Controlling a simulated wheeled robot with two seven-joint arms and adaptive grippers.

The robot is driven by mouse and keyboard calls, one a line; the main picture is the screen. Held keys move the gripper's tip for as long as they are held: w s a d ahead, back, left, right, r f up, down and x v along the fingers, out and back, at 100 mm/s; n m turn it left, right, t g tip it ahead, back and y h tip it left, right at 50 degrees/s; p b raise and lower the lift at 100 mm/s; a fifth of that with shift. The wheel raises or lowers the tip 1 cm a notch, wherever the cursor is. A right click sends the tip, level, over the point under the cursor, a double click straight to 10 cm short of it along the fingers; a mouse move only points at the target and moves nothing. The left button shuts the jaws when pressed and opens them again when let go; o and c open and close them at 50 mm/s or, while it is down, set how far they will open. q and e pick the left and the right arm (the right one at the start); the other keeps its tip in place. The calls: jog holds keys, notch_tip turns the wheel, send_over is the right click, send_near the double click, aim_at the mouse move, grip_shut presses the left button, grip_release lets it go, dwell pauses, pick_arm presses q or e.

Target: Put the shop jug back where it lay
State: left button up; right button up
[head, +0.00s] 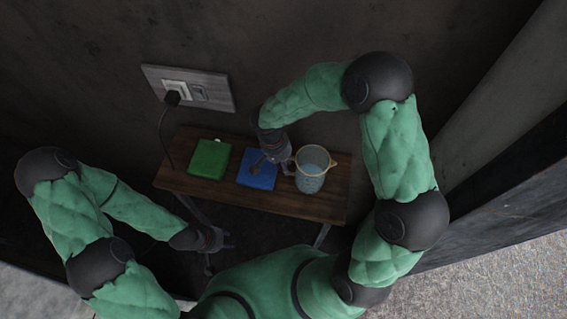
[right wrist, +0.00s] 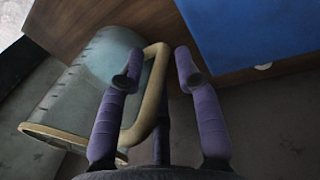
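The shop jug (head: 312,168), a clear pale-blue jug with a tan rim and handle, stands upright at the right part of the wooden table. My right gripper (head: 276,157) is at its left, by the handle. In the right wrist view the jug (right wrist: 85,85) is at the left. Its tan handle (right wrist: 157,95) lies between the spread fingers of my right gripper (right wrist: 158,72), with a visible gap to the right finger. My left gripper (head: 219,256) is empty and looks open, low in front of the table, away from the jug.
The wooden table (head: 300,205) also carries a blue flat item (head: 249,176) beside the jug and a green one (head: 210,159) further left. A wall socket plate (head: 205,88) with a plugged-in black cord is behind. A dark wall stands at the right.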

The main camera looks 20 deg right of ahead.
dwell(0.3)
jog(key=p+v, duration=0.1)
jog(key=v, duration=1.1)
jog(key=shift+p, duration=0.35)
